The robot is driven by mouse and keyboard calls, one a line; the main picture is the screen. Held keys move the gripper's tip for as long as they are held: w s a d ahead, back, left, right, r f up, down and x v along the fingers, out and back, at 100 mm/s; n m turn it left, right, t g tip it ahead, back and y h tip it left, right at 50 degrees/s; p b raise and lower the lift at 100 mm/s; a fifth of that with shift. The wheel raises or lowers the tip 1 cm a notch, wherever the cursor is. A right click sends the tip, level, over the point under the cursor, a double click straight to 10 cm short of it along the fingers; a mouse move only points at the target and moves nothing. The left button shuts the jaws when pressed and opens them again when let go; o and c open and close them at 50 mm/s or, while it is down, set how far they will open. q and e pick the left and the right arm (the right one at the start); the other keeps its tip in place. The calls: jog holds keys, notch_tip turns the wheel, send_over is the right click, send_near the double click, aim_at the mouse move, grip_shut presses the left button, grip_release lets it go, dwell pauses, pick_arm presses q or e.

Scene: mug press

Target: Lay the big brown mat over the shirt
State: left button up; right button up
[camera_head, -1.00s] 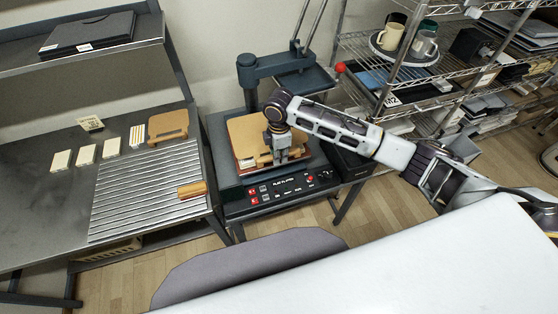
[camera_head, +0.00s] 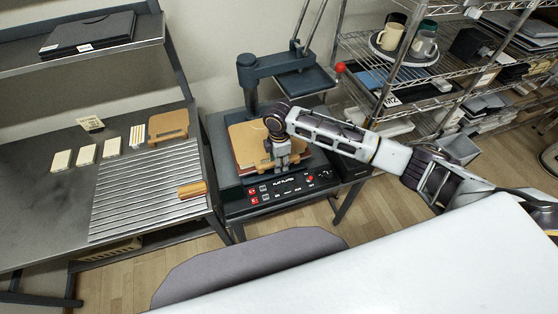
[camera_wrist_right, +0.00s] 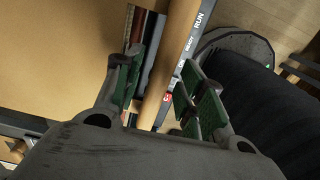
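The big brown mat (camera_head: 246,140) lies on the flat platen of the press, partly hidden by my right arm. In the right wrist view the mat (camera_wrist_right: 50,60) fills the left side, and a rounded brown edge or bar (camera_wrist_right: 172,65) runs between the fingers. Dark and reddish cloth, perhaps the shirt (camera_wrist_right: 145,45), shows in a narrow strip beside it; most of the shirt cannot be made out. My right gripper (camera_head: 281,164) is over the mat's front edge. Its green-padded fingers (camera_wrist_right: 165,100) are apart, with gaps beside the brown edge. My left gripper is out of view.
The press's control panel (camera_head: 290,188) is just in front of the gripper. The raised upper plate (camera_head: 305,80) stands behind. A smaller brown board (camera_head: 168,125) and a ribbed metal rack (camera_head: 145,195) lie on the left bench. A wire shelf with mugs (camera_head: 390,38) stands right.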

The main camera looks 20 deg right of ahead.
dwell(0.3)
notch_tip(320, 180, up, 12)
jog(key=shift+b, duration=0.4)
dwell(0.4)
jog(key=shift+s+a, duration=0.1)
dwell(1.4)
